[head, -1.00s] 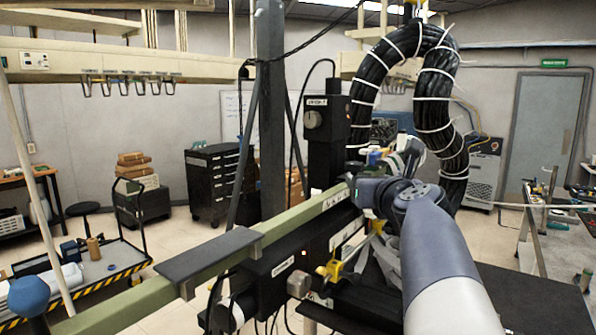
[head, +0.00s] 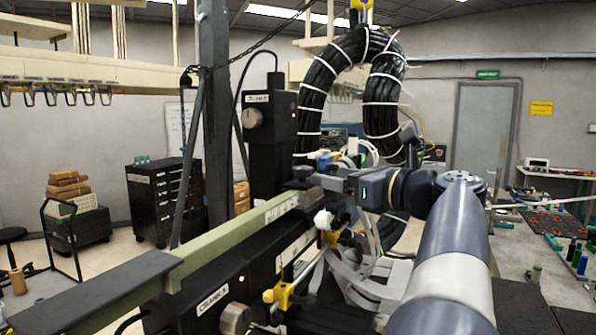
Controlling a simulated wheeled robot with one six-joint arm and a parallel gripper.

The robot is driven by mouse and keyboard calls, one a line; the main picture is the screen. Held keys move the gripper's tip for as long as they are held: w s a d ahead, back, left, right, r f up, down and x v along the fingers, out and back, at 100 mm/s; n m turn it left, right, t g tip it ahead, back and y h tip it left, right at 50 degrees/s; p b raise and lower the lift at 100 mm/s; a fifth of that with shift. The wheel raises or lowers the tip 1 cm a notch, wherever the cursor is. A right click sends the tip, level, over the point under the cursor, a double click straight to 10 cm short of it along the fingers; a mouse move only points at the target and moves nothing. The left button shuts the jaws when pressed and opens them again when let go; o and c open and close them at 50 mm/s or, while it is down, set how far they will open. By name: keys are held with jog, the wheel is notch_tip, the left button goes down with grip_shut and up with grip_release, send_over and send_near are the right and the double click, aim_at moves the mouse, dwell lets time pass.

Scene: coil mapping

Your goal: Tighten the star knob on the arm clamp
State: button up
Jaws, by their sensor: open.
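A small white lobed knob (head: 323,219), which looks like the star knob, stands above a yellow fitting (head: 330,239) beside the green beam, near the middle of the head view. The fitting may be the arm clamp; its details are too small to tell. My gripper (head: 308,187) is above and slightly left of the knob, pointing left near the end of the green beam. Its jaws are open, but the fingers are seen edge-on and partly hidden. Whether it touches anything cannot be told.
The long green beam (head: 222,241) runs from lower left to the centre. A second yellow clamp (head: 280,294) sits lower, near the black CRANK housing (head: 208,306). A thick black cable bundle (head: 318,85) arches behind my wrist. A cluttered bench (head: 560,262) is at right.

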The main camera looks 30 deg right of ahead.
aim_at(310, 172)
jog(key=p+x, duration=0.2)
jog(key=x, duration=0.7)
jog(key=shift+w, duration=0.1)
jog(key=shift+c, duration=0.3)
jog(key=c, duration=0.9)
jog(key=shift+c, duration=0.2)
